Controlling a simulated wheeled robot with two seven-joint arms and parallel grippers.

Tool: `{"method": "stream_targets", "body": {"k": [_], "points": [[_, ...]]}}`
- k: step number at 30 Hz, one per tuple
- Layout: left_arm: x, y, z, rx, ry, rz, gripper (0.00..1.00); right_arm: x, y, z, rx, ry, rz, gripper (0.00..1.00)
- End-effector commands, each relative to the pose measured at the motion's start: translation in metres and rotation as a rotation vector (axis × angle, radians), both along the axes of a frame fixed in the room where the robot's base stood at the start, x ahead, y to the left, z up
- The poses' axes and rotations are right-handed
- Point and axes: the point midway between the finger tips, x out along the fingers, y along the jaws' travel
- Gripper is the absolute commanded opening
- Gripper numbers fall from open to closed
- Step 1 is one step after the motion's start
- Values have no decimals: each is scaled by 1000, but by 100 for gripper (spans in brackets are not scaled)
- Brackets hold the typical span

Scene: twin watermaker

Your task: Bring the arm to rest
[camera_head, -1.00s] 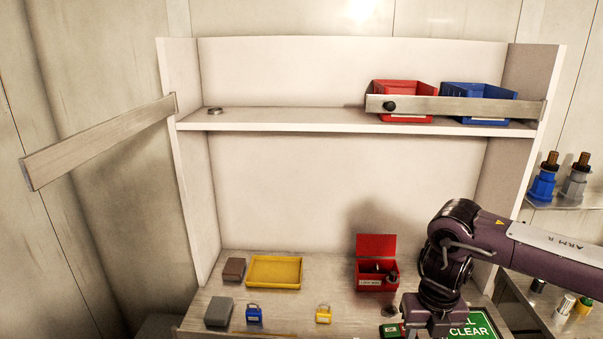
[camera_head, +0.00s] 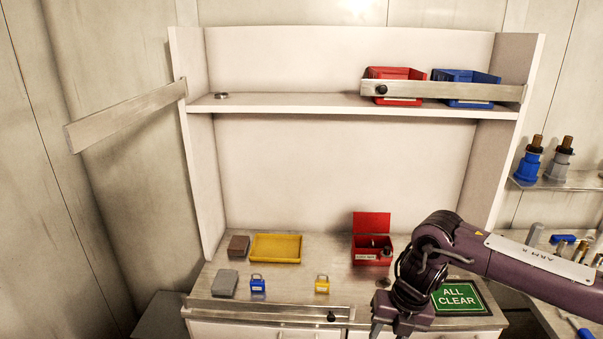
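My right arm, purple and black with a label plate, comes in from the right. Its gripper (camera_head: 392,329) points down over the front of the bench, left of the green ALL CLEAR sign (camera_head: 458,297). The fingertips are cut off or hidden at the bottom edge, so their opening is unclear. My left gripper is out of view.
On the bench (camera_head: 320,255) are a red box with its lid up (camera_head: 372,250), a yellow tray (camera_head: 277,248), a blue padlock (camera_head: 258,286), a yellow padlock (camera_head: 322,284) and two blocks. A metal bar (camera_head: 268,311) runs along the front left edge.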

Motion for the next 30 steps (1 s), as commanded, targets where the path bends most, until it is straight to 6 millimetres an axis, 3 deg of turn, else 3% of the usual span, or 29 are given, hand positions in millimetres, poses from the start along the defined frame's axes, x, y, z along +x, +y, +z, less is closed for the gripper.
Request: {"method": "stream_targets", "body": {"k": [8,12,17,20,23,26,30], "points": [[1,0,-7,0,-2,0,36,20,72,-52,236,9,-175,41],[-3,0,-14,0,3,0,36,33,117,-94,424,43,-382,41],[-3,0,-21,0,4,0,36,44,144,-160,628,121,-744,41],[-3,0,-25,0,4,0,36,40,141,-214,711,181,-1014,41],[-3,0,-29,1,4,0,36,19,122,-281,748,241,-1313,41],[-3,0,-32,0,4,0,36,-15,95,-343,740,283,-1585,41],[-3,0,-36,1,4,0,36,-82,58,-419,674,316,-1906,41]]}}
